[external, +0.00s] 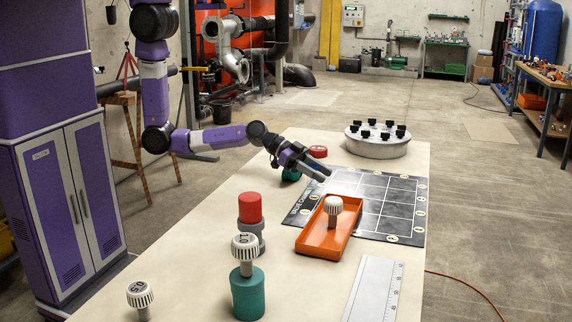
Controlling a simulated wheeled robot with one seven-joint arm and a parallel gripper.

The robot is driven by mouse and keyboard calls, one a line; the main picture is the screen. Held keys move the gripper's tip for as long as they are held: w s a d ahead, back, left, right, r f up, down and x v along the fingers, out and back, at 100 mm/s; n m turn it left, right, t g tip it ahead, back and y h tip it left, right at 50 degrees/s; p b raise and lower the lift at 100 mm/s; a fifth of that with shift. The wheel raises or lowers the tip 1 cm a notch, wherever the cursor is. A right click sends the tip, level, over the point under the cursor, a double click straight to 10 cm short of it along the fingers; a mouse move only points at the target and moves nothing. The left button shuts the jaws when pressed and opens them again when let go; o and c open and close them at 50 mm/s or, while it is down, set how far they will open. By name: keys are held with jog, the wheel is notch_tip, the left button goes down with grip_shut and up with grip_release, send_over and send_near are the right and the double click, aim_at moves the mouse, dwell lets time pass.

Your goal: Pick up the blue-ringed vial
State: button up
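A round grey holder (377,150) stands at the far end of the table with several black-capped vials (386,136) in it. The caps look alike, and I cannot make out a blue ring on any vial from here. My gripper (325,174) is over the table, pointing down and right, above the left edge of the dark grid board. It is in front of and left of the round holder, apart from it. I see nothing held in it, but whether its fingers are open or shut is too small to tell.
On the table (190,290) are a dark grid board (408,200), an orange tray (318,246) with a white-knobbed piece (333,206), a red-topped cylinder (250,208), a knob on a green base (247,292), a loose knob (140,296), a ruler (378,290) and a red cap (318,152).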

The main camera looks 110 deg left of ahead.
grip_shut()
